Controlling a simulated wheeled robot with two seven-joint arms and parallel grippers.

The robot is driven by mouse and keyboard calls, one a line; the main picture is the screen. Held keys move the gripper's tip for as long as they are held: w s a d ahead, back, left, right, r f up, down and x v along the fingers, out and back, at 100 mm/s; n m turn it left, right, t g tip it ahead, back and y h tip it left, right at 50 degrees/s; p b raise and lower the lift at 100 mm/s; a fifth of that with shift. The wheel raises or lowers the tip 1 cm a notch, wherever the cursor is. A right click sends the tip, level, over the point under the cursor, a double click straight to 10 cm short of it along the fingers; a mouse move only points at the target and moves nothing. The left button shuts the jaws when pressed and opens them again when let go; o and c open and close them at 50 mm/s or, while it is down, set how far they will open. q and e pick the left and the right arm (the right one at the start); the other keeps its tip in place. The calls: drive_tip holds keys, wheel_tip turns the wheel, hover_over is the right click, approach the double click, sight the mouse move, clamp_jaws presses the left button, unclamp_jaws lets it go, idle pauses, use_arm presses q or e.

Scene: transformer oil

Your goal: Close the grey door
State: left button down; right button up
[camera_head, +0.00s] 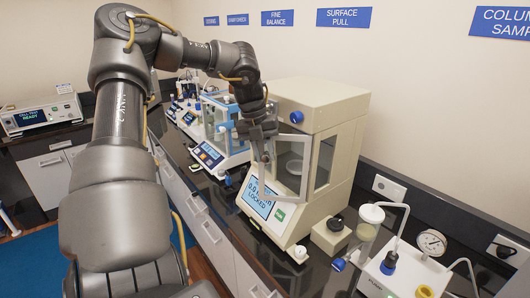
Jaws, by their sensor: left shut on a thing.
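The cream instrument (318,100) stands on the dark counter under the SURFACE PULL sign. Its grey-framed glass door (289,172) is at the front of the chamber, above the tilted screen (262,201) that reads LOCKED. The door looks swung out from the chamber, though its exact angle is hard to tell. My left gripper (265,158) reaches down from above and is shut at the door's left edge. The fingertips and what they grip are partly hidden and small. My right gripper is not in view.
A blue-and-white balance (222,130) stands close behind my left gripper. A small black-knobbed box (331,234) and a pump unit with a gauge (431,242) stand at the right. The counter in front of the instrument is narrow, with drawers below.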

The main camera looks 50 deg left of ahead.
use_arm(q)
drive_tip(key=shift+w+a, duration=0.1)
idle(0.3)
drive_tip(key=c, duration=1.1)
unclamp_jaws()
drive_tip(key=shift+c, duration=0.2)
drive_tip(key=shift+a+r+b, duration=0.15)
drive_tip(key=shift+r+b, duration=0.15)
drive_tip(key=shift+r, duration=0.2)
drive_tip(key=b+v, duration=0.2)
drive_tip(key=v, duration=0.8)
drive_tip(key=shift+f, duration=0.1)
